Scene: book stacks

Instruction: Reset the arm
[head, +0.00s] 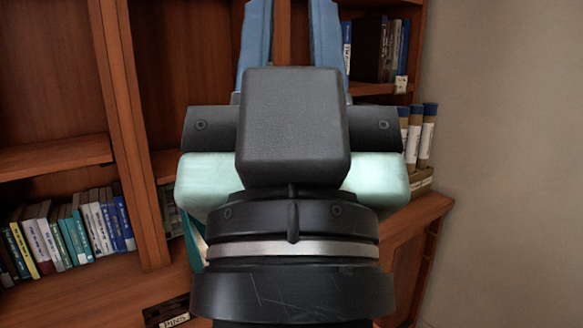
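My gripper (291,15) fills the middle of the head view and points up and away from the camera. Its two blue fingers stand apart at the top, with the brown bookcase visible between them. The fingertips run to the top edge of the picture. Nothing shows between the visible parts of the fingers. My dark wrist hides much of the shelf behind it. A pale green part shows on both sides of the wrist; I cannot tell if it belongs to my gripper.
A brown wooden bookcase (126,130) stands behind my arm. A row of books (70,235) fills its lower left shelf, and more books (380,48) stand at upper right. Blue-topped upright items (428,135) stand right of my gripper. A bare wall (505,150) is at right.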

